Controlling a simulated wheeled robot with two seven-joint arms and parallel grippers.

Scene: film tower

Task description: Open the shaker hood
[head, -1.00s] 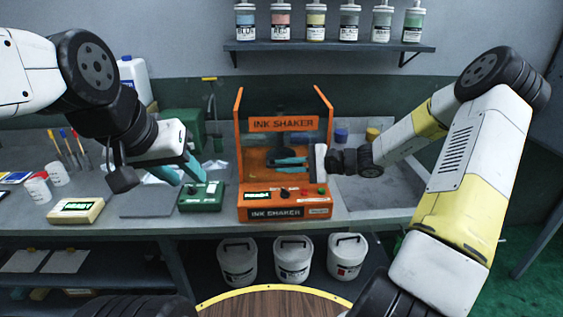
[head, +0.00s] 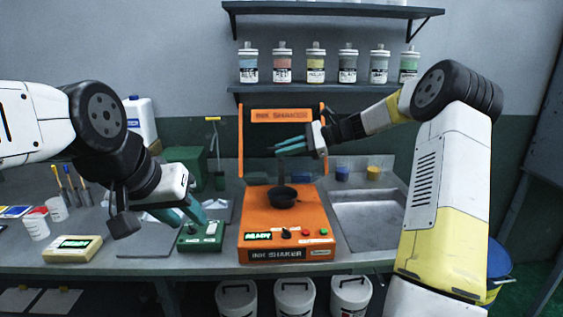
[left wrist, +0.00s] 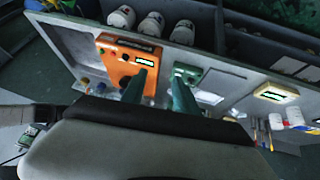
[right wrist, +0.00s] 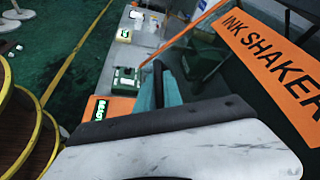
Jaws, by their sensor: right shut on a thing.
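The orange ink shaker (head: 257,222) stands on the bench, with a lit display, a knob and buttons on its front. Its hood, with an orange INK SHAKER band (head: 281,115), is tilted up and back, and the band also shows in the right wrist view (right wrist: 268,50). A dark round holder (head: 283,196) on the shaker's deck is exposed. My right gripper (head: 290,147) is in front of the hood, below the band, shut on the hood's handle, which the fingers mostly hide. My left gripper (head: 196,214) is open and empty, left of the shaker near a green device.
The green device (head: 201,238) sits left of the shaker, and a cream device (head: 73,249) farther left. A sink (head: 369,220) lies to the right. Ink bottles (head: 314,66) stand on the wall shelf above the hood. White buckets (head: 294,300) are under the bench.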

